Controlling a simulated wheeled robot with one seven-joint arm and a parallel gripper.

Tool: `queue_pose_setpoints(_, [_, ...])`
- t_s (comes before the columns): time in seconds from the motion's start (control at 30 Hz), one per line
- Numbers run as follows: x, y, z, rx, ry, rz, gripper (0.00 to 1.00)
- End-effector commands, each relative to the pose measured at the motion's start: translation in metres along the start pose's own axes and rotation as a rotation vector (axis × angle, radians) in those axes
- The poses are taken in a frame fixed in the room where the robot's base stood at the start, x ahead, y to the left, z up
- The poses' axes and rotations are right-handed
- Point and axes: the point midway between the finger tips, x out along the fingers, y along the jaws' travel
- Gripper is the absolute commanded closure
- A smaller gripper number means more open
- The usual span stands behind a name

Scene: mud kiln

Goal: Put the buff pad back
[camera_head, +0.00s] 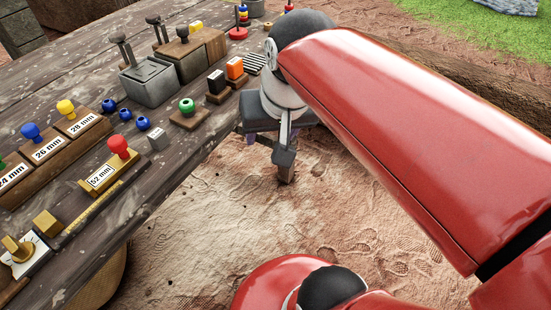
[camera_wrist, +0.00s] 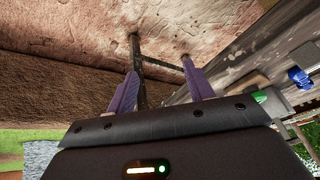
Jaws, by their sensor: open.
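A small buff-tan block (camera_head: 47,222), which may be the buff pad, sits on the near left part of the wooden table; I cannot tell for certain that it is the pad. My gripper (camera_wrist: 162,74) is open, with two purple fingers apart and nothing between them. In the head view my gripper (camera_head: 268,140) hangs beyond the table's right edge, over bare earth, well away from the tan block. My red arm hides part of the far scene.
The table (camera_head: 150,200) holds a red-knobbed 52 mm block (camera_head: 118,147), numbered blocks (camera_head: 46,148), a green-knobbed piece (camera_head: 187,106), blue beads (camera_head: 126,114), black (camera_head: 217,82) and orange (camera_head: 235,68) blocks, and grey metal boxes (camera_head: 148,82). Open earth (camera_head: 200,240) lies right of the table.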

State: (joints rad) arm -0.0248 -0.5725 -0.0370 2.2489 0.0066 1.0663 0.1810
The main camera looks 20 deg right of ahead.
Motion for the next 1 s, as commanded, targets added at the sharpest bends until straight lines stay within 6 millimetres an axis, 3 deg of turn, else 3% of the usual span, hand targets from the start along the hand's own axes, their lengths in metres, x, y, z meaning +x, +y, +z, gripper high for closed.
queue_pose_setpoints(0.03, [0.008, 0.003, 0.019, -0.055, 0.029, 0.001, 0.48])
queue_pose_setpoints(0.1, [0.019, 0.005, 0.037, -0.119, 0.059, 0.005, 0.48])
queue_pose_setpoints(0.23, [0.030, 0.008, 0.054, -0.187, 0.091, 0.012, 0.48])
queue_pose_setpoints(1.0, [0.033, 0.009, 0.057, -0.199, 0.095, 0.013, 0.48])
